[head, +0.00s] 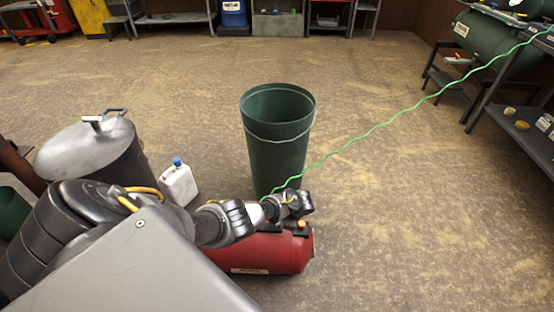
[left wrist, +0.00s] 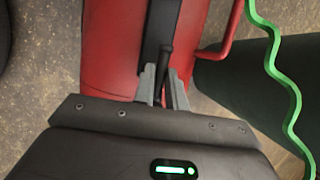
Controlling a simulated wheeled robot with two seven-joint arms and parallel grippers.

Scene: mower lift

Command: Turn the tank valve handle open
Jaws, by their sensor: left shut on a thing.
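A red tank (head: 272,254) lies on its side on the floor, low in the middle of the head view. It also fills the upper left of the left wrist view (left wrist: 108,50). The tank valve handle (left wrist: 167,52) is a thin black lever above a dark strip on the red body. My left gripper (left wrist: 165,88) is shut on the handle, with a grey finger on each side of it. In the head view my left gripper (head: 298,206) is over the tank's right part and hides the handle. My right gripper is not in view.
A tall green bin (head: 278,135) stands just behind the tank. A green wavy hose (head: 380,124) runs from there to the upper right bench. A white jug (head: 179,185) and a lidded grey drum (head: 90,150) stand at left. The floor at right is clear.

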